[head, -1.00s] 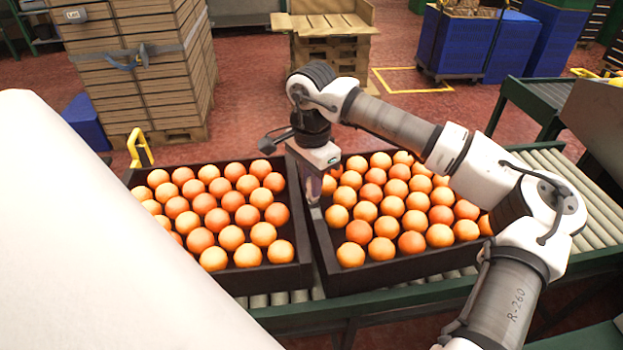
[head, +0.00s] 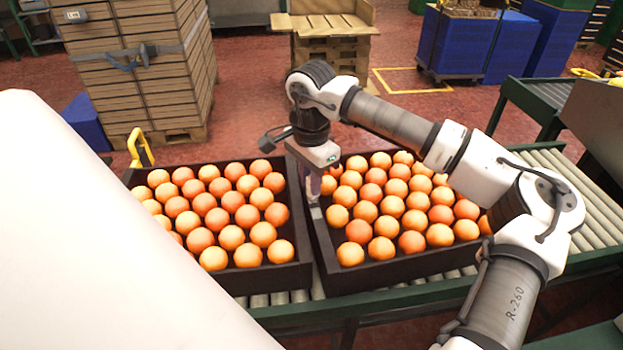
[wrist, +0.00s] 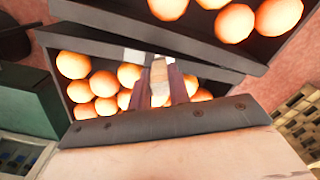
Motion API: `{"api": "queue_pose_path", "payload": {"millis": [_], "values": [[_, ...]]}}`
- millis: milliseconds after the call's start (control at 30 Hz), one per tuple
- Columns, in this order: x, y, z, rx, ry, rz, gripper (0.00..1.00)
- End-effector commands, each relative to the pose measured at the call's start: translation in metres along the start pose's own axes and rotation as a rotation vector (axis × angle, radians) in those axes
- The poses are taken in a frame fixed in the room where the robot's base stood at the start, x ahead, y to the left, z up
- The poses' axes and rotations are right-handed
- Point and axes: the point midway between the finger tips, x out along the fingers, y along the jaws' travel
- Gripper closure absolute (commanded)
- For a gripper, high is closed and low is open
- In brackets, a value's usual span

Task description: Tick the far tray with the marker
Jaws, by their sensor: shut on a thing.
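Two dark trays full of oranges stand side by side, the left tray (head: 262,279) and the right tray (head: 375,279). My gripper (head: 313,196) points down at the left wall of the right tray, close to the gap between the trays. In the wrist view its two dark fingers (wrist: 160,88) are shut on a pale, slim thing, likely the marker (wrist: 159,76). Its tip is hard to make out, so I cannot tell whether it touches the tray. Pale patches (wrist: 134,56) show by the tray rim near the fingertips. I see no clear tick mark.
The trays rest on a green-framed roller conveyor (head: 420,291). Stacked cartons (head: 145,80) stand behind the left tray, and a wooden pallet stack (head: 330,50) stands behind the middle. Blue bins (head: 470,45) are at the back right. Oranges lie close on both sides of my gripper.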

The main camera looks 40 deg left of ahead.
Motion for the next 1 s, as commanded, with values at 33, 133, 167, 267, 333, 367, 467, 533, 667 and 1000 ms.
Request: {"api": "queue_pose_path", "payload": {"millis": [33, 133, 167, 267, 333, 367, 467, 533, 667, 1000], "values": [[0.0012, -0.0012, -0.0006, 0.0, 0.0, 0.001, 1.0], [0.0011, -0.0031, -0.0015, 0.0, 0.0, 0.001, 1.0], [0.0011, -0.0036, -0.0017, 0.0, 0.0, 0.001, 1.0], [0.001, -0.0053, -0.0026, 0.0, 0.0, 0.001, 1.0], [0.0008, -0.0065, -0.0033, 0.001, 0.0, 0.001, 1.0], [0.0008, -0.007, -0.0037, 0.001, 0.0, 0.001, 1.0], [0.0007, -0.0088, -0.0048, 0.002, 0.0, 0.001, 1.0], [0.0006, -0.0097, -0.0054, 0.002, 0.001, 0.001, 1.0], [0.0006, -0.0104, -0.0056, 0.002, 0.001, 0.001, 1.0], [0.0002, -0.0094, -0.0051, 0.001, 0.001, 0.0, 1.0]]}}
